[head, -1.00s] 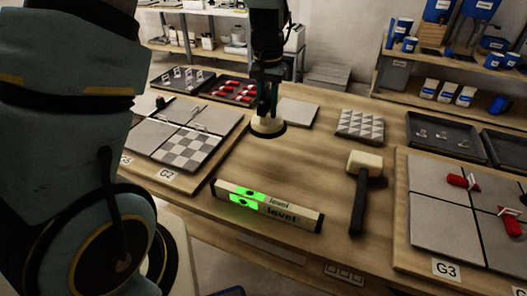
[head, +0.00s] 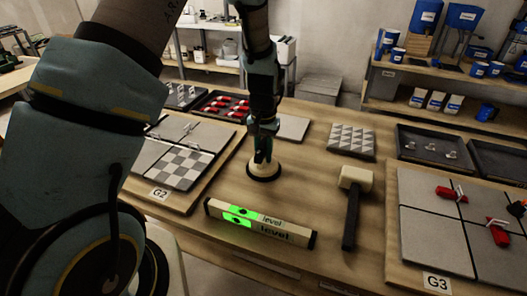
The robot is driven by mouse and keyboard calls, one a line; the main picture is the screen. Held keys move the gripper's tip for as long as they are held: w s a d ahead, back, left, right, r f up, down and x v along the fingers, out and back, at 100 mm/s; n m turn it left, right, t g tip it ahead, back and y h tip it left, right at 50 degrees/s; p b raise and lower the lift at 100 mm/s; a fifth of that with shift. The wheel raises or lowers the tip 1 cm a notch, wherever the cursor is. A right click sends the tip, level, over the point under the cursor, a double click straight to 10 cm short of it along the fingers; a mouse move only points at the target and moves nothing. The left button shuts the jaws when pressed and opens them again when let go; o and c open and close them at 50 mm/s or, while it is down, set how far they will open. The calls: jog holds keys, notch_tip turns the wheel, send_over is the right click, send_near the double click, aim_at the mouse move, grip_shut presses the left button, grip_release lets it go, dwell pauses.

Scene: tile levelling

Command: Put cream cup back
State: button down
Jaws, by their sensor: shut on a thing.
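The cream cup (head: 264,168), a round cream piece with a dark rim around its base, is upright at the middle of the table. My gripper (head: 263,148) points down from above and is shut on the cup's upper part. The fingers partly hide the top of the cup. Its base is at or very close to the table top; I cannot tell whether it touches.
A level (head: 260,222) with green windows lies in front of the cup. A mallet (head: 352,205) lies to the right. Tile panels G2 (head: 180,165) and G3 (head: 440,222) flank the middle. A plain tile (head: 291,129) and a patterned tile (head: 351,140) lie behind.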

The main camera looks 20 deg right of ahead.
jog(key=shift+f, duration=0.1)
jog(key=c, duration=0.7)
grip_release()
notch_tip(320, 180, up, 12)
jog(key=b, duration=0.3)
jog(key=s+a+n, duration=0.1)
jog(key=a+n, duration=0.1)
jog(key=a, duration=0.8)
jog(key=s+a+n+t, duration=0.1)
jog(key=a+n, duration=0.2)
jog(key=a, duration=0.7)
jog(key=s+a+r+n, duration=0.1)
jog(key=s+a+n, duration=0.1)
jog(key=a, duration=0.8)
jog(key=shift+a+r+t, duration=0.1)
jog(key=shift+t, duration=0.2)
